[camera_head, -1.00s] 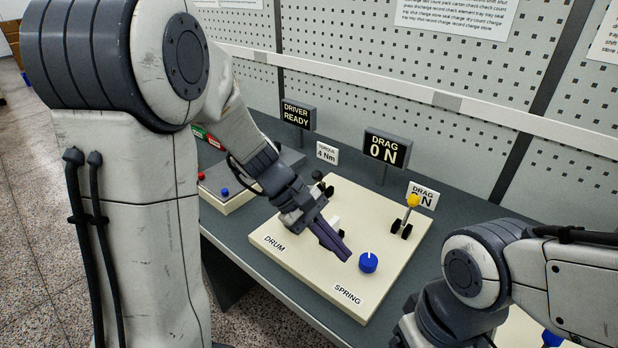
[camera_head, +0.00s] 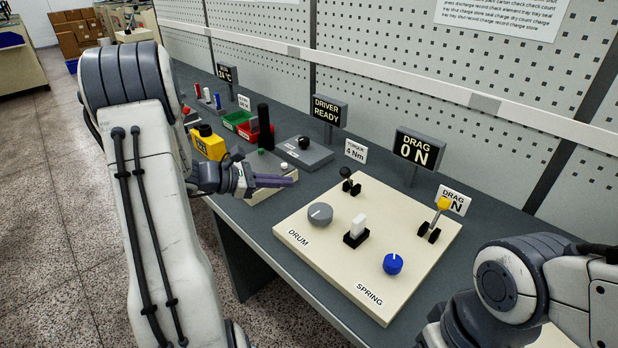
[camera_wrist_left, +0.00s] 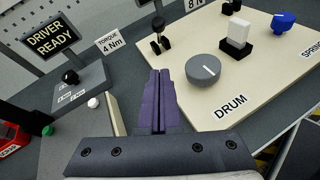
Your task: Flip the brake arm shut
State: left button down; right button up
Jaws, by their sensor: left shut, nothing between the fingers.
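A cream panel (camera_head: 350,290) marked DRUM and SPRING lies on the bench. It bears a yellow-knobbed lever (camera_head: 441,210) by the DRAG sign, a black-knobbed lever (camera_head: 348,180), a white rocker (camera_head: 357,228), a grey dial (camera_head: 320,214) and a blue knob (camera_head: 393,264). No label I can read says which is the brake arm. My left gripper (camera_head: 293,181) is shut and empty, left of the panel, apart from its controls. In the left wrist view its purple fingers (camera_wrist_left: 160,74) lie together, with the grey dial (camera_wrist_left: 203,69) to their right. My right gripper is out of view.
Behind the panel stand the DRAG 0 N display (camera_head: 418,149) and the DRIVER READY display (camera_head: 328,110). A box with a black knob (camera_head: 305,154), green and red bins (camera_head: 260,134) and a yellow device (camera_head: 208,142) stand farther left. My right forearm is at the right front.

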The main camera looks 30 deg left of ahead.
aim_at(346, 172)
pick_arm(q)
jog(key=p+x, duration=0.1)
jog(key=x, duration=0.7)
jog(key=shift+w+d, duration=0.15)
jog(key=shift+d, duration=0.1)
jog(key=w+d, duration=0.1)
jog(key=w+d+r+p, duration=0.1)
jog(key=shift+w+d, duration=0.2)
jog(key=shift+d, duration=0.05)
jog(key=shift+w+d, duration=0.35)
jog(key=shift+r, duration=0.1)
